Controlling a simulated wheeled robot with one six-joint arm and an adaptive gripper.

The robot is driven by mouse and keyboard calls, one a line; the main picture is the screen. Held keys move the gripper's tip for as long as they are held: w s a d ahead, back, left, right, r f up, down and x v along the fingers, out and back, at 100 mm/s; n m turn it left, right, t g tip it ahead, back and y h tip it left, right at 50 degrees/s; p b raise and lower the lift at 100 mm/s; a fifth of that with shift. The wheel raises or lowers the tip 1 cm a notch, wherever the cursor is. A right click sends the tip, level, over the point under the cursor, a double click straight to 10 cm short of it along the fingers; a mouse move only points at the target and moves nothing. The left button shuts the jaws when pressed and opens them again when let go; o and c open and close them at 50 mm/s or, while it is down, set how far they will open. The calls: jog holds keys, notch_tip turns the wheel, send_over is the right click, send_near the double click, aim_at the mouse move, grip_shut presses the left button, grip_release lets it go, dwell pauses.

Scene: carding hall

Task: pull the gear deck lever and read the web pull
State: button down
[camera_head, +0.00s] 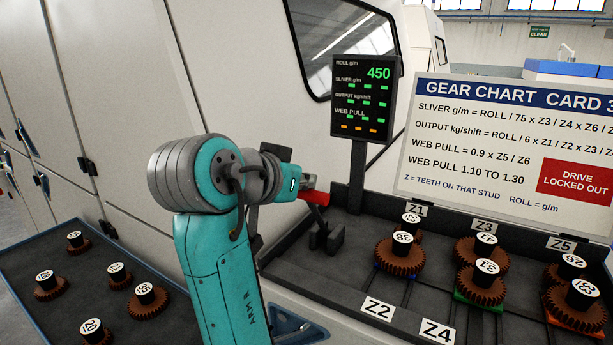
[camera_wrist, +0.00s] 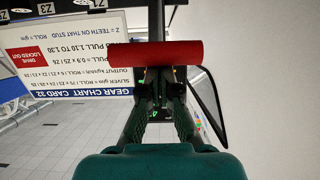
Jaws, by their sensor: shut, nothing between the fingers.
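The gear deck lever has a red handle (camera_head: 317,198) on a dark base (camera_head: 326,237) at the deck's left end. My gripper (camera_head: 305,184) is at the handle in the head view. In the wrist view, the red handle (camera_wrist: 155,53) lies crosswise at the tips of my gripper (camera_wrist: 154,76). The fingers are shut with nothing between them; I cannot tell whether they touch the handle. The display (camera_head: 363,98) reads ROLL g/m 450.
Gears sit on the deck (camera_head: 412,322) among labels Z1 to Z5, including a gear marked 38 (camera_head: 400,260). Loose gears lie on a dark tray (camera_head: 75,315) at left. A gear chart (camera_head: 500,150) stands behind the deck, giving web pull 1.10 to 1.30 and "DRIVE LOCKED OUT".

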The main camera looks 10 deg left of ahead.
jog(key=shift+s+a+f+t+h, duration=0.15)
jog(key=shift+s+a+f+t, duration=0.05)
jog(key=shift+s+f+t, duration=0.25)
jog(key=shift+s+a+f+t+h, duration=0.15)
jog(key=shift+s+f+t, duration=0.15)
jog(key=shift+s+t, duration=0.2)
jog(key=shift+s+a+f, duration=0.25)
jog(key=shift+s+f, duration=0.35)
jog(key=shift+s, duration=0.25)
